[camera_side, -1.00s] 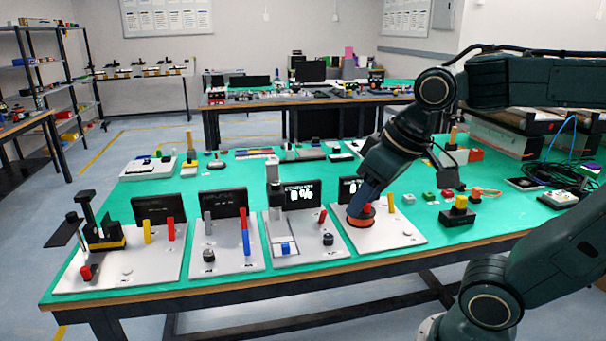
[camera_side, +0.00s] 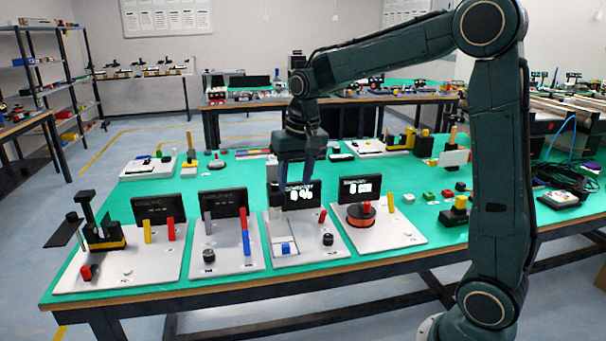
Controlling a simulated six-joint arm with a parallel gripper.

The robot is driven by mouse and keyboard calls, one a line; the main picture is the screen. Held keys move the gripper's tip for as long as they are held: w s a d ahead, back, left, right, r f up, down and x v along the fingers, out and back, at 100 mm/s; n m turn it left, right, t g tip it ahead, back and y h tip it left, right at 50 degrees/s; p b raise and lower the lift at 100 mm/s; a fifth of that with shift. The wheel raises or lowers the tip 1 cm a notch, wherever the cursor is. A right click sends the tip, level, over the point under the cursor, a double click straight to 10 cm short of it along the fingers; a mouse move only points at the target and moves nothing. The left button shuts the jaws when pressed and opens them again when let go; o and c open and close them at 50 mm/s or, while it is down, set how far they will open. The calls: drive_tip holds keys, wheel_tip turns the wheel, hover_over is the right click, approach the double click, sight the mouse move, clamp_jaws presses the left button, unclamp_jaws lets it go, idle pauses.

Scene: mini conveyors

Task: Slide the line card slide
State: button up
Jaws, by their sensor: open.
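The third panel (camera_side: 310,251) from the left has a white slot track with a small blue slider block (camera_side: 286,248) near its front end. This looks like the slide, but I cannot read a label. Its dark display (camera_side: 301,196) reads 0 %, and a red lever and a black knob stand to the right.
The panel at right has an orange disc (camera_side: 361,214) and a yellow peg (camera_side: 390,202). The panels to the left carry a blue and red lever (camera_side: 245,230) and a black and yellow device (camera_side: 101,233). Upright displays stand along the panels' back edges.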

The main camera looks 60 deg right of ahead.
sight(286, 245)
drive_tip(key=w+d+f+m+g, duration=0.1)
drive_tip(key=w+d+f, duration=0.2)
drive_tip(key=f, duration=0.3)
drive_tip(key=w+d+f+m+g, duration=0.1)
drive_tip(key=w+d+f+m, duration=0.1)
drive_tip(key=w+d+f, duration=0.2)
drive_tip(key=shift+w+d+f, duration=0.3)
drive_tip(key=shift+w+f, duration=0.5)
drive_tip(key=shift+f, duration=0.15)
wheel_tip(286, 245, down, 14)
drive_tip(key=shift+r, duration=0.15)
clamp_jaws()
